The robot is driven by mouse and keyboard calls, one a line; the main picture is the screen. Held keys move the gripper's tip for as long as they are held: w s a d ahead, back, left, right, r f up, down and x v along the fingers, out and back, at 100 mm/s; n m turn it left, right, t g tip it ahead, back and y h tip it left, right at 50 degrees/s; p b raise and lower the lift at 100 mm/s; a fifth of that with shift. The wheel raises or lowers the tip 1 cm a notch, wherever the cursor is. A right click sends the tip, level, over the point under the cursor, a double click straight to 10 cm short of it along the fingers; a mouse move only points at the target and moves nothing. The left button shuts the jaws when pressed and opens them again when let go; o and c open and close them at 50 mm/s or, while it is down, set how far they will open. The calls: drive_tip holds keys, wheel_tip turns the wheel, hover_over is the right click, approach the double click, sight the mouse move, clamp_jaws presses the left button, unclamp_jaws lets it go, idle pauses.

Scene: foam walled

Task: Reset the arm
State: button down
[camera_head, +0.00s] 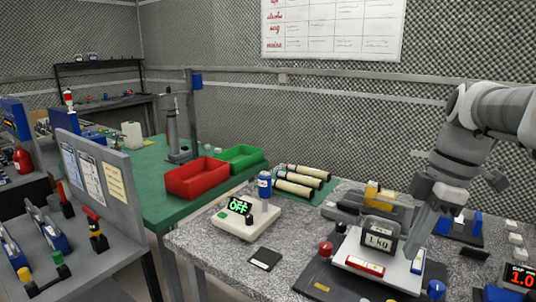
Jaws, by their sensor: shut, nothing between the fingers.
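My arm (487,110) comes in from the upper right and bends down over the granite-look table. My gripper (413,247) points down at the right of the picture, shut and empty. Its tips appear just right of a dark block marked "1 kg" (379,239); whether they touch it cannot be told. The block sits on a white plate (350,250) on a dark base (312,277) with red and blue knobs.
A white box with a green "OFF" display (240,219) and a blue can (264,185) stand left of the block. Cream cylinders (302,178) lie behind. Red (196,178) and green (240,157) bins stand on the green table. A red "1.0" display (521,277) is at right.

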drive_tip(key=s+a+f+m+t+h, duration=0.2)
drive_tip(key=s+a+f+m+t, duration=0.4)
drive_tip(key=s+a+m, duration=0.65)
wheel_tip(320, 180, up, 14)
drive_tip(key=w+d+m+p, duration=0.2)
drive_tip(key=m+p, duration=0.1)
drive_tip(key=p, duration=1)
drive_tip(key=shift+w+d+f+g+p, duration=0.15)
drive_tip(key=shift+w+d+g+p, duration=0.1)
drive_tip(key=shift+g+p, duration=0.1)
